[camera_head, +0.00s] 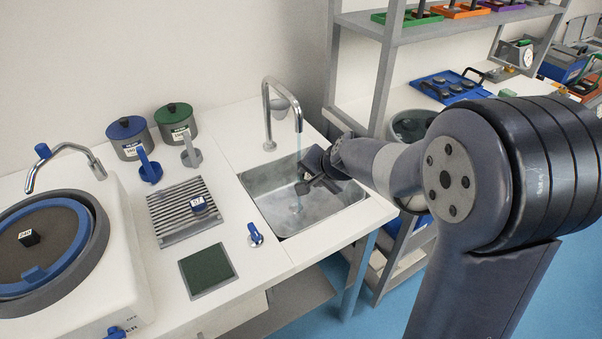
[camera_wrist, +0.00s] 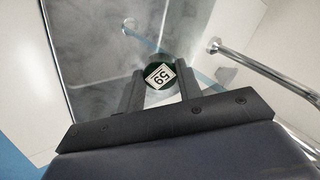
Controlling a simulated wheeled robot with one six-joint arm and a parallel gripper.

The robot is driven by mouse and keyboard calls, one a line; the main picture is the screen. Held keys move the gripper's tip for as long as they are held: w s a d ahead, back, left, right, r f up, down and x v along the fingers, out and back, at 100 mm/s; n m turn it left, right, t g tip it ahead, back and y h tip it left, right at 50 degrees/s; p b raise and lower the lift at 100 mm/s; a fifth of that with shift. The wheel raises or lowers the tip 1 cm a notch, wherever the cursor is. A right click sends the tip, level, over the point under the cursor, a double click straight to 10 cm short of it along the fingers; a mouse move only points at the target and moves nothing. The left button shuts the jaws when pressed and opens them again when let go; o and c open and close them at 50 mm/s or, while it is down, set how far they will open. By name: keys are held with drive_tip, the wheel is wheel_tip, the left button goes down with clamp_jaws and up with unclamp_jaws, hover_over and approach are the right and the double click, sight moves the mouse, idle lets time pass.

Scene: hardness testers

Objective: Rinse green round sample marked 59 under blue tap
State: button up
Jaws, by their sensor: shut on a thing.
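My gripper (camera_head: 312,182) is over the sink basin (camera_head: 262,183), on its right side. In the wrist view, my gripper (camera_wrist: 160,88) is shut on the green round sample (camera_wrist: 160,75), whose white label reads 59. In the head view the sample is too hidden to make out. A chrome gooseneck tap (camera_head: 267,112) arches over the basin, and a pale bluish water stream (camera_head: 299,147) falls from its spout. The tap also shows in the wrist view (camera_wrist: 240,54). A blue handle (camera_head: 255,235) stands on the counter by the basin. I cannot tell whether the water touches the sample.
A shelf (camera_head: 440,32) stands behind my arm.

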drive_tip(key=s+d+r+b, duration=0.1)
drive_tip(key=s+d, duration=0.2)
drive_tip(key=s, duration=0.2)
drive_tip(key=shift+s+d+r, duration=0.15)
drive_tip(key=shift+s+d, duration=0.1)
drive_tip(key=shift+d, duration=0.1)
idle(0.6)
